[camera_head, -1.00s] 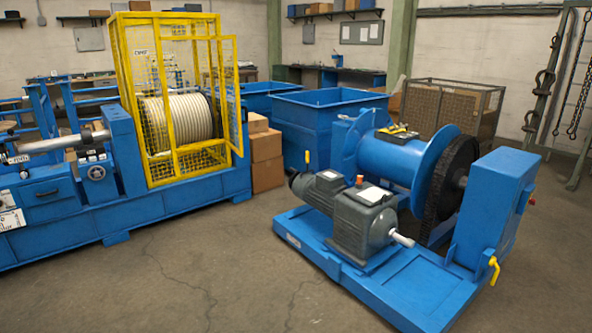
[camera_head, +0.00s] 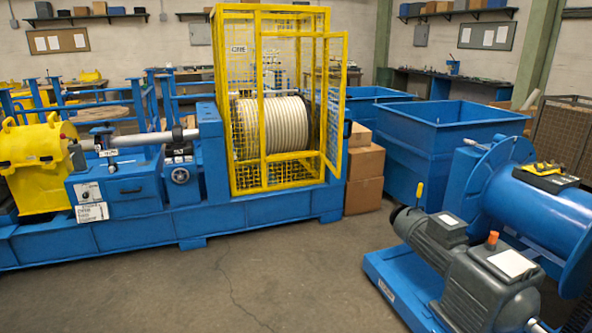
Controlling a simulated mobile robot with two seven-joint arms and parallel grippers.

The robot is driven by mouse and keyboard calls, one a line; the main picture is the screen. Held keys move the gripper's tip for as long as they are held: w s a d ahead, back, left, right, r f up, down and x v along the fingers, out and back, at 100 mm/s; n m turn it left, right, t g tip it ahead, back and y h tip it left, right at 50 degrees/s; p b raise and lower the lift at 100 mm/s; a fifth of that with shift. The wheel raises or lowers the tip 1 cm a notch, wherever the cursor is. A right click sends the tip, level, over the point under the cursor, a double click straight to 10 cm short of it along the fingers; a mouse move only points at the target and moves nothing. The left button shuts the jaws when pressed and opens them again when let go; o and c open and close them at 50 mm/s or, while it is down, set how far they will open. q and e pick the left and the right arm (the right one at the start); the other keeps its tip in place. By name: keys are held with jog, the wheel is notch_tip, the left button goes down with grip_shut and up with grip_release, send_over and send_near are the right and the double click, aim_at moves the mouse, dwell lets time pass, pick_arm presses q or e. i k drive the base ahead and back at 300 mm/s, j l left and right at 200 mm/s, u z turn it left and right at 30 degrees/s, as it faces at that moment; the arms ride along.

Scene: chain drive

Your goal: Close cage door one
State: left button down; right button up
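A yellow mesh cage (camera_head: 243,95) stands on a long blue machine bed (camera_head: 130,233) and surrounds a drum of pale rope (camera_head: 275,125). A yellow-framed mesh door (camera_head: 333,100) at the cage's right side stands swung open, outward from the cage. A small plate with lettering is on the cage's upper left; I cannot read a number on the door. Neither of my grippers shows in the head view.
A blue motor-and-drum machine (camera_head: 470,265) stands at the front right. Cardboard boxes (camera_head: 364,170) are stacked just right of the cage, near the open door. Blue bins (camera_head: 440,140) stand behind them. The floor (camera_head: 290,260) before the cage is clear.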

aim_at(340, 137)
jog(key=i+z, duration=0.15)
jog(key=i, duration=0.65)
jog(key=i+j+z, duration=0.1)
jog(key=i, duration=0.7)
